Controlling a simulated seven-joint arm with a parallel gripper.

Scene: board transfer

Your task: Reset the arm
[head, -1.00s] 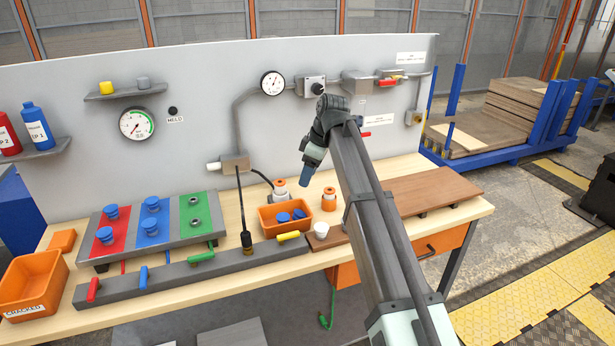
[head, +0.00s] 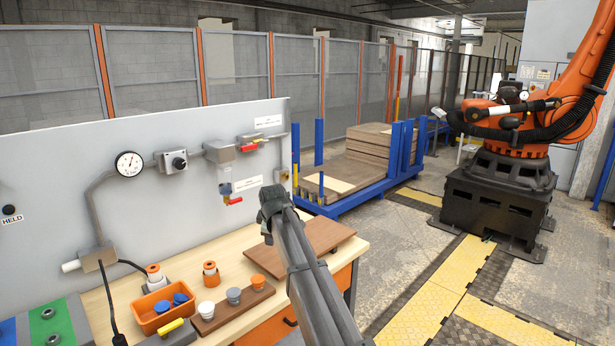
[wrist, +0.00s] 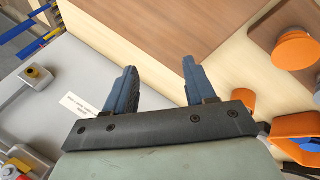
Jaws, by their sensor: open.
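My gripper (wrist: 156,76) shows in the wrist view with its two dark blue fingers spread apart and nothing between them. It is over the bench, beside the grey panel (wrist: 60,75). In the head view my arm reaches up from the bottom, and its bent joint shows in front of the right part of the bench; the fingers are hidden there. A brown board (head: 318,240) lies on the right end of the bench top (head: 236,262). The board also shows in the wrist view (wrist: 150,22), beyond the fingers.
A small brown board (head: 225,312) carries white, grey and orange cups. An orange bin (head: 150,324) holds blue pieces. The grey panel (head: 60,160) with a gauge (head: 129,164) and valves rises behind. A blue rack (head: 375,198) and an orange robot (head: 515,140) stand farther right.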

